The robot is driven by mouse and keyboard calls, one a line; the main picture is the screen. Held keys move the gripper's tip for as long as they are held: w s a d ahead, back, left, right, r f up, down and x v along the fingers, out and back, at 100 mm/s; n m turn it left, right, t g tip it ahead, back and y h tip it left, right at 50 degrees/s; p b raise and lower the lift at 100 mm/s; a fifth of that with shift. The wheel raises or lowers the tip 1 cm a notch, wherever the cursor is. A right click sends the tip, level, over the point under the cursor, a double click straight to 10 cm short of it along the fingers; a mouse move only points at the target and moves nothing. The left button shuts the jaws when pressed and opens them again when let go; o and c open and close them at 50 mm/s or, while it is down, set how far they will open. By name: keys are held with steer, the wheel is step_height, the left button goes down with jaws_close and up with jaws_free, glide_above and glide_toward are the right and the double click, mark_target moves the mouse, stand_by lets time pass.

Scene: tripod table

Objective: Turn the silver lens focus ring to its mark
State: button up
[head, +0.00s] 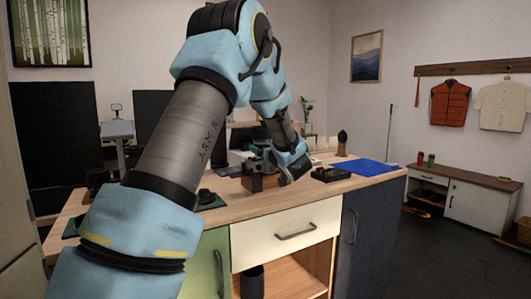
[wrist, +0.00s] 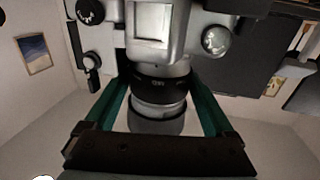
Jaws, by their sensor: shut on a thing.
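A silver and black camera (wrist: 155,30) fills the top of the wrist view, its lens pointing towards my gripper. The silver lens focus ring (wrist: 159,107) shows between a black ring with white lettering and the dark front rim of the lens. My gripper (wrist: 160,80) has one green finger on each side of the lens and is shut on it at the ring. The fingers' exact contact is hard to see, and I cannot make out the mark. In the head view my gripper (head: 287,166) is at the camera (head: 256,160), partly hiding it.
The camera is at a wooden block (head: 262,183) on the wooden tabletop (head: 232,196). A black tray (head: 331,174), a blue mat (head: 364,167) and a dark brush-like object (head: 342,142) lie to the right. A dark round item on a green mat (head: 212,200) is to the left.

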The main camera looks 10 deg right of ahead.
steer(key=m+h+b, duration=0.2)
steer(key=h+b, duration=0.1)
steer(key=m+h+b, duration=0.1)
steer(key=h+b, duration=0.1)
steer(key=shift+a+f, duration=0.4)
steer(key=m+h+b, duration=0.2)
steer(key=h+b, duration=0.1)
steer(key=shift+a+r+m+g+h+b, duration=0.15)
steer(key=shift+m+g+h+b, duration=0.15)
steer(key=shift+g, duration=0.1)
steer(key=shift+r+m+g+h+b, duration=0.15)
steer(key=shift+m+g+h+b, duration=0.15)
steer(key=shift+m+h+b, duration=0.4)
steer(key=shift+r+h, duration=0.1)
steer(key=shift+h, duration=0.4)
steer(key=o, duration=1.1)
